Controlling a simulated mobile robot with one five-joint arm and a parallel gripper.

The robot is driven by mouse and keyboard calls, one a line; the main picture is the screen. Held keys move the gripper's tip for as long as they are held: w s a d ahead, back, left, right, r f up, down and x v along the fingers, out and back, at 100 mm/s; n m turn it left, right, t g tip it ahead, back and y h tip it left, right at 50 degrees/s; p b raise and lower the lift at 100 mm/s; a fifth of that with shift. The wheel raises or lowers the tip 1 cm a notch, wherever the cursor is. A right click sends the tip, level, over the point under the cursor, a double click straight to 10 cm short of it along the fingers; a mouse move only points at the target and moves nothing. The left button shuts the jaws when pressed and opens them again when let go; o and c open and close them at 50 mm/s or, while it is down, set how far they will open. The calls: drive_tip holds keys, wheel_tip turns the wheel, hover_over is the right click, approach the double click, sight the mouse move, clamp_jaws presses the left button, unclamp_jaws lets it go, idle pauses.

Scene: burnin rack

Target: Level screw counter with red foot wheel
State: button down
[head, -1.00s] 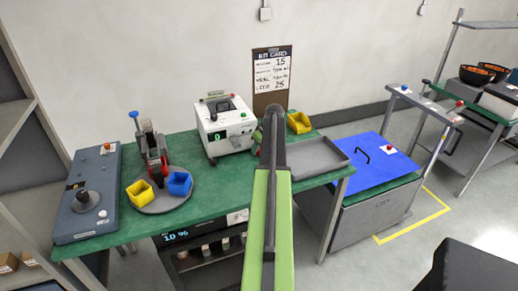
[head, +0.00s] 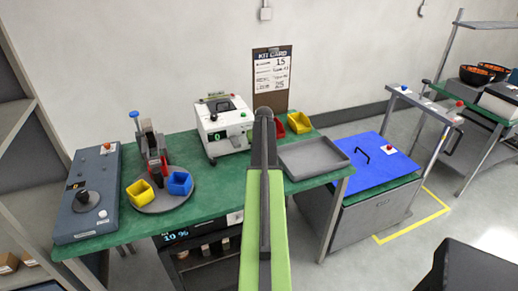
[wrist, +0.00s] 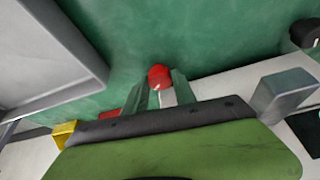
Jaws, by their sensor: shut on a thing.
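The screw counter (head: 224,124) is a white box with a dark top handle, a green digit display and a small green button, on the green bench. In the wrist view its pale body (wrist: 232,80) lies right of my fingers. The red foot wheel (wrist: 158,76) is a small round red knob at the counter's edge. My gripper (wrist: 161,88) is shut on it, one finger on each side. In the head view my arm hides the fingers and the wheel. Whether the counter is level cannot be told.
A grey tray (head: 313,157) lies right of my arm. A red bin (head: 299,123) and a yellow bin (head: 300,117) stand behind it. A kit card (head: 272,75) is at the wall. A round plate (head: 163,203) with bins and a press stand left. A blue-lidded box (head: 376,160) stands right.

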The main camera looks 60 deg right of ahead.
drive_tip(key=m+g, duration=0.1)
drive_tip(key=m, duration=0.1)
drive_tip(key=m+h, duration=0.1)
drive_tip(key=m, duration=0.2)
drive_tip(key=shift+w+g, duration=0.1)
drive_tip(key=shift+g, duration=0.3)
drive_tip(key=shift+m, duration=0.3)
drive_tip(key=c, duration=1)
unclamp_jaws()
drive_tip(key=shift+c, duration=0.2)
drive_tip(key=shift+a+r+p, duration=0.15)
drive_tip(key=shift+r+p, duration=0.15)
drive_tip(key=p+v, duration=0.6)
drive_tip(key=v, duration=0.1)
drive_tip(key=shift+r+p, duration=0.2)
drive_tip(key=shift+p, duration=0.2)
